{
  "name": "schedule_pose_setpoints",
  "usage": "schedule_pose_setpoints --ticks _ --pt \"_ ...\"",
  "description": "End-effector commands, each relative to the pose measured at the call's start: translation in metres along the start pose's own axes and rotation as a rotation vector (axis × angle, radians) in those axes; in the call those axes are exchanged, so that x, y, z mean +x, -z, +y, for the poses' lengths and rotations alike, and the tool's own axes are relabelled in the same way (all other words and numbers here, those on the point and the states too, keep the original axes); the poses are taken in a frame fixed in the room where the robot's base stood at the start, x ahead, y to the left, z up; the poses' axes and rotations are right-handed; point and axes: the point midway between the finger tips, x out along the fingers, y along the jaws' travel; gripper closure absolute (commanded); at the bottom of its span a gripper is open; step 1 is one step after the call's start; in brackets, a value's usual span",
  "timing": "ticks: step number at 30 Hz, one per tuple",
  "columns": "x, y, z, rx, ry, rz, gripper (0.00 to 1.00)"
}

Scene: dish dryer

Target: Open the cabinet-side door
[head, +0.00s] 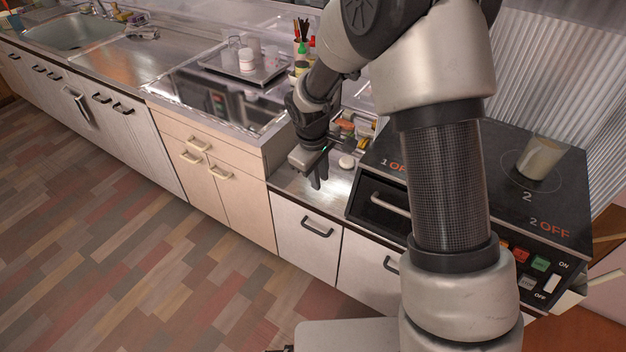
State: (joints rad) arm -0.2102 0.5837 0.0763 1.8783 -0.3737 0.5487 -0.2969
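My gripper (319,174) points down over the steel counter, left of the black cooker. Its dark fingers show small, and I cannot tell whether they are apart. No door handle is between them. Below and in front is a pale cabinet door (301,249) with a dark handle (317,227), closed. A second pale door (362,268) to its right is partly hidden by my arm. To the left, beige cabinet doors (240,208) with cream handles are closed. Which of these is the cabinet-side door cannot be told.
A tray (242,68), bottles and utensils stand on the counter behind. A sink (72,31) is far left. The floor (120,240) is clear.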

Motion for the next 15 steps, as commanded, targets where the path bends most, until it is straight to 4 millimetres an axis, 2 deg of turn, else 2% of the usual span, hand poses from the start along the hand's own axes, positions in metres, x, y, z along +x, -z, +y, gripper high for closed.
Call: schedule_pose_setpoints --ticks 1,4,6,11,15 --pt "0.037 0.005 -0.011 -0.037 0.013 -0.011 0.82" --pt "0.072 0.013 -0.023 -0.092 0.026 -0.018 0.82" --pt "0.086 0.015 -0.028 -0.114 0.032 -0.021 0.82" --pt "0.104 0.017 -0.032 -0.129 0.037 -0.023 0.82" --pt "0.127 0.015 -0.033 -0.129 0.037 -0.025 0.82"
